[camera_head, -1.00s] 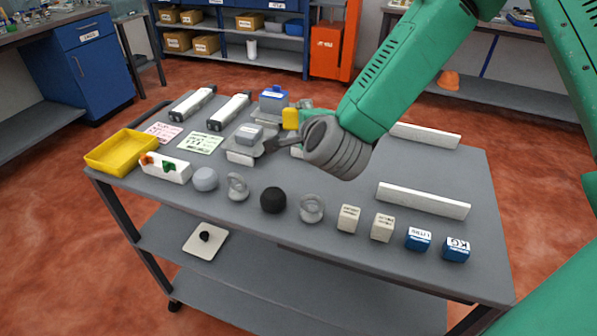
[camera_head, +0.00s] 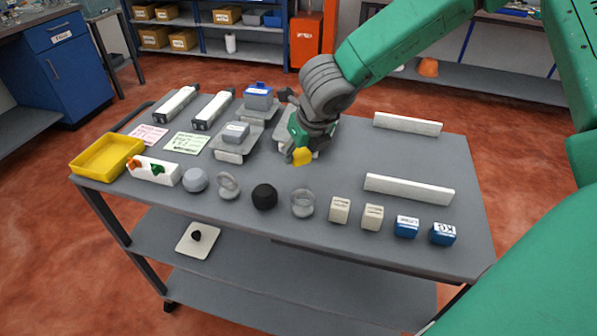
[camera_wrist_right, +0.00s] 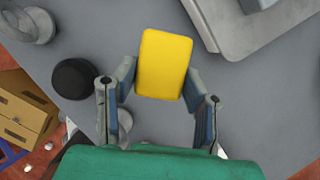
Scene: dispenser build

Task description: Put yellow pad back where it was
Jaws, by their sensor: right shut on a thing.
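The yellow pad (camera_head: 301,156) is in my right gripper (camera_head: 299,146), which hangs over the middle of the trolley's grey top. In the right wrist view the yellow pad (camera_wrist_right: 164,58) is a rounded block, with the two grey-blue fingers of my right gripper (camera_wrist_right: 160,84) shut against its sides. A light grey platform (camera_head: 313,148) lies right behind the pad in the head view, partly hidden by the gripper. Whether the pad touches anything below cannot be told. My left gripper is not in view.
Two more platforms hold a grey block (camera_head: 236,132) and a blue-lidded box (camera_head: 258,95). A yellow tray (camera_head: 77,166) is at left. White bars (camera_head: 408,188) lie right; the surface between them is clear.

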